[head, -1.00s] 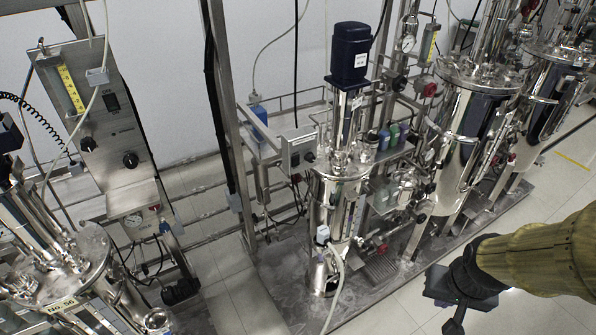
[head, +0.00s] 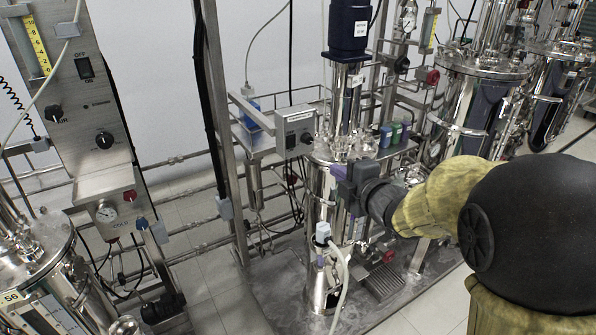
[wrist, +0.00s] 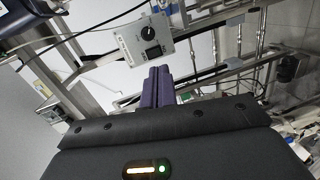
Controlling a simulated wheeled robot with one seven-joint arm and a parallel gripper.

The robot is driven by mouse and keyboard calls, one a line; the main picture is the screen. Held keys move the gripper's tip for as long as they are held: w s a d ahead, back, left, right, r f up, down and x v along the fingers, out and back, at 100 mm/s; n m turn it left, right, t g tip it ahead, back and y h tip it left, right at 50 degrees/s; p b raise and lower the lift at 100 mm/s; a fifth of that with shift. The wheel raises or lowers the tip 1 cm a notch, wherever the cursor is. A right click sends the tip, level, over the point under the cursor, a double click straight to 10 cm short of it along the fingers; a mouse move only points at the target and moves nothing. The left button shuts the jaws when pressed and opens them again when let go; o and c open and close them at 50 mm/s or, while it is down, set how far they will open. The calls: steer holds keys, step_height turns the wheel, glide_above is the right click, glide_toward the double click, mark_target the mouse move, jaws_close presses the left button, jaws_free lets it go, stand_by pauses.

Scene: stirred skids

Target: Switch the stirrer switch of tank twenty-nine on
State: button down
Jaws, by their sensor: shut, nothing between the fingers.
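The centre steel tank (head: 332,225) has a dark blue motor (head: 348,28) on top; I cannot read its tank number. A small grey control box (head: 282,127) sits on the frame at the tank's upper left. Its face carries a dark switch (head: 291,141) and a round black knob (head: 307,138). The box (wrist: 128,44) also shows ahead in the wrist view, with a black knob-like part (wrist: 148,33). My gripper (head: 336,171) is by the tank top, below and right of the box. Its purple fingers (wrist: 158,72) are shut, empty and apart from the box.
A tall panel (head: 85,95) with a switch and knobs stands at the left, above a tank marked 56 (head: 35,255). A steel post (head: 215,120) stands left of the box. Pipes, hoses and blue and green bottles (head: 393,133) crowd the skid. More tanks (head: 478,105) stand right.

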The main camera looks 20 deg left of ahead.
mark_target(292, 147)
steer(key=shift+s+a+r+n+g+y, duration=0.1)
steer(key=shift+s+a+n+g+y, duration=0.1)
steer(key=shift+a+n+y, duration=0.2)
steer(key=shift+s+a+r+n+g+y, duration=0.1)
steer(key=shift+s+a+n+g+y, duration=0.15)
steer(key=shift+a+n, duration=0.25)
steer(key=shift+w+a, duration=0.1)
steer(key=shift+w, duration=0.05)
steer(key=p+x, duration=0.2)
steer(key=x, duration=1.1)
steer(key=shift+w+a, duration=0.2)
steer(key=shift+w, duration=0.15)
steer(key=shift+f, duration=0.1)
steer(key=shift+f+b, duration=0.1)
steer(key=shift+b, duration=0.3)
